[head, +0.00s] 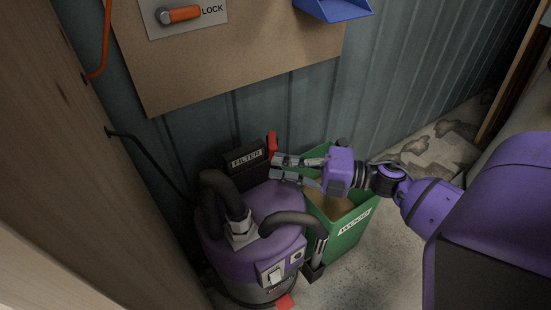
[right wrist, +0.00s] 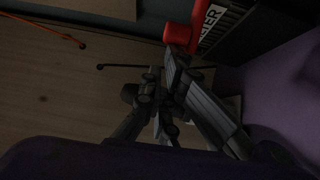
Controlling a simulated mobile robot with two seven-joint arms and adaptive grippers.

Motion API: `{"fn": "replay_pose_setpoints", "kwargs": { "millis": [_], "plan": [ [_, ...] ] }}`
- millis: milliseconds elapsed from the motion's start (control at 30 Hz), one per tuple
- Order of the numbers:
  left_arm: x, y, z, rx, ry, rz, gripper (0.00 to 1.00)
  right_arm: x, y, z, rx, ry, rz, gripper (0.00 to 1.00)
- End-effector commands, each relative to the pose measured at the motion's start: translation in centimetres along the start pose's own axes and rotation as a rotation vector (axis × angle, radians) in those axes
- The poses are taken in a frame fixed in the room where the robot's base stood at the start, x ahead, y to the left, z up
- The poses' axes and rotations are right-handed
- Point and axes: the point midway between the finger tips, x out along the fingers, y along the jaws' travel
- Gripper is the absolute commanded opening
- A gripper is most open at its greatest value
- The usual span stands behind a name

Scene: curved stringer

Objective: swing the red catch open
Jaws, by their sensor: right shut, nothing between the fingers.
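A red catch (head: 272,144) stands upright at the right end of a black box with a white label (head: 247,158), behind the purple vacuum cleaner (head: 268,205). In the right wrist view the red catch (right wrist: 180,36) shows at the top, beside the box's label. My right gripper (head: 273,169) is shut and empty. Its fingertips point left, just below the red catch in the head view; I cannot tell whether they touch it. In the right wrist view the fingers (right wrist: 168,88) are dark. A second red piece (head: 285,301) sits low on the vacuum's front. My left gripper is not in view.
A green bin (head: 345,232) stands right of the vacuum, under my right gripper. A board with an orange LOCK handle (head: 181,14) and a blue tray (head: 335,8) hangs above. A wooden panel (head: 85,150) closes the left side. Floor at the right is clear.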

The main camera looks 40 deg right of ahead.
Motion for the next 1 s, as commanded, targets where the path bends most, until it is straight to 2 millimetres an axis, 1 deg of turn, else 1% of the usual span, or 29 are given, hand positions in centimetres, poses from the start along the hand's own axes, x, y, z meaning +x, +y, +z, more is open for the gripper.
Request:
{"fn": "replay_pose_setpoints", "kwargs": {
  "millis": [433,1000],
  "plan": [
    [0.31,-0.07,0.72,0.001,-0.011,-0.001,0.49,-0.65,0.03,0.44,-0.001,0.074,0.001,0.0],
    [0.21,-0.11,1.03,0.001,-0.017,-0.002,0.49,-0.69,0.01,0.35,0.0,0.079,0.001,0.0]
  ]
}}
